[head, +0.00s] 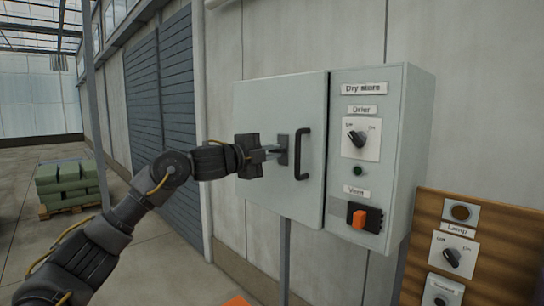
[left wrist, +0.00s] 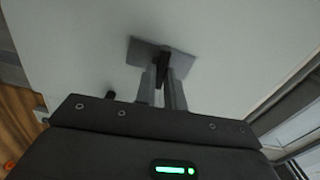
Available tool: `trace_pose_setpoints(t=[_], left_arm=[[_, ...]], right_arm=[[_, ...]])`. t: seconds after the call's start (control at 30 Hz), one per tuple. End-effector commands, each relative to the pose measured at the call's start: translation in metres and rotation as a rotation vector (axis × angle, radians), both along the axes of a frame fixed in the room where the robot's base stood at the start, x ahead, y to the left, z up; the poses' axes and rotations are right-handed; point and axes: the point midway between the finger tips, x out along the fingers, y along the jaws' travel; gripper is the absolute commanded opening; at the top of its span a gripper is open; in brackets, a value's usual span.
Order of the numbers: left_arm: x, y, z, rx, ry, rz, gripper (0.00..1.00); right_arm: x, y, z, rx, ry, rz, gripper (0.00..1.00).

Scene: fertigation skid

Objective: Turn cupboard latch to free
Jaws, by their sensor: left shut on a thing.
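The cupboard (head: 255,103) is a pale grey box on the wall with its door closed. Its latch (head: 283,150) is a small dark lever on a grey plate, left of the black door handle (head: 302,154). My left gripper (head: 272,152) reaches in from the left and is shut on the latch. In the left wrist view the two fingers (left wrist: 164,88) close around the dark latch lever (left wrist: 163,66) in front of its tilted grey plate (left wrist: 178,56). The fingers partly hide the lever, so its exact angle is hard to tell. My right gripper is not in view.
Right of the door is a panel with a Drier knob (head: 356,138), a green button (head: 358,171) and an orange Vent switch (head: 360,219). A wooden board (head: 490,265) with a Lamp knob (head: 451,257) is at lower right. Green sacks (head: 66,183) on a pallet stand far left.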

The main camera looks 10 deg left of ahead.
Motion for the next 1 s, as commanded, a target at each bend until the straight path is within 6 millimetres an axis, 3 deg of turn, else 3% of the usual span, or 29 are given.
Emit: trace_pose_setpoints(t=[0.8, 0.83, 1.0], left_arm=[[0.0000, -0.0012, -0.0030, 0.103, -0.063, -0.002, 0.00], [0.0000, -0.0013, -0.0031, 0.103, -0.063, -0.002, 0.12], [0.0000, -0.0009, -0.0024, 0.102, -0.063, -0.001, 0.33]], right_arm=[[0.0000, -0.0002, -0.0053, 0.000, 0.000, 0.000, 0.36], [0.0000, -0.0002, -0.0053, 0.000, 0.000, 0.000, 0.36], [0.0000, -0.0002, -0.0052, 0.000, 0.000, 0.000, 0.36]])
